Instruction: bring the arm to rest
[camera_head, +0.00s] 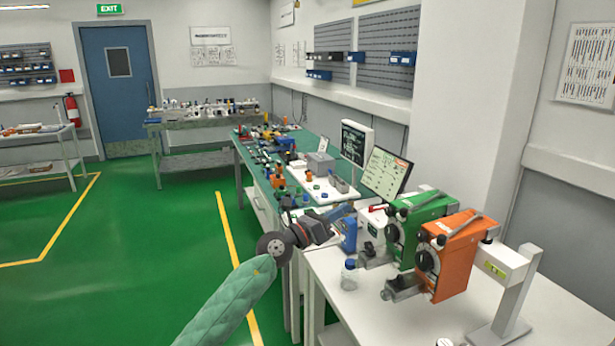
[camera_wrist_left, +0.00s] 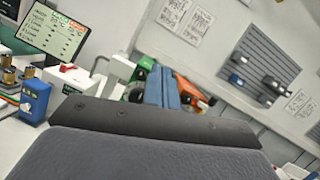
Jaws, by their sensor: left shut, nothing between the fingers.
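My left arm, in a green quilted sleeve, comes up from the bottom of the head view. My left gripper (camera_head: 345,211) is held near the front edge of the white bench, pointing right toward the equipment. In the left wrist view its two blue-grey fingers (camera_wrist_left: 168,88) are together with nothing between them. Behind the fingers, the green vaporizer (camera_head: 421,224) and the orange vaporizer (camera_head: 458,252) show partly. I cannot tell the exact gap between the fingertips and the blue device (camera_head: 347,234). My right gripper is not in view.
The white bench (camera_head: 385,318) carries the vaporizers, a clear jar with a blue lid (camera_head: 349,275) and a white stand (camera_head: 515,300). A screen (camera_head: 385,173) stands behind. A cluttered green-topped bench (camera_head: 247,151) lies beyond. The green floor to the left is clear.

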